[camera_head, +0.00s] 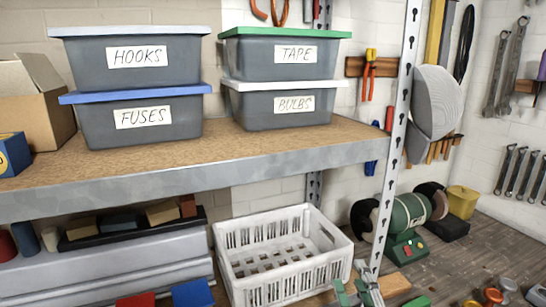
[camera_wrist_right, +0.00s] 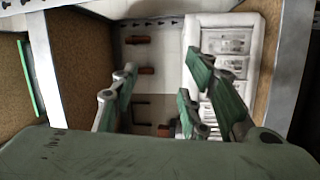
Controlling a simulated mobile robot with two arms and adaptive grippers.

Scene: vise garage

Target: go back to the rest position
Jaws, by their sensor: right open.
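My right gripper (camera_head: 362,290) shows at the bottom edge of the head view, right of the white crate and in front of the green bench grinder. In the right wrist view its two green-padded fingers (camera_wrist_right: 160,100) stand apart with nothing held between them. My left gripper is in neither view.
A white plastic crate (camera_head: 223,262) stands below the shelf (camera_head: 200,178), close to the left of my right gripper. A perforated metal post (camera_head: 396,140) rises behind the gripper. Lidded bins (camera_head: 140,122) stand on the shelf. The green bench grinder (camera_head: 405,228) is on the wooden bench (camera_head: 460,262).

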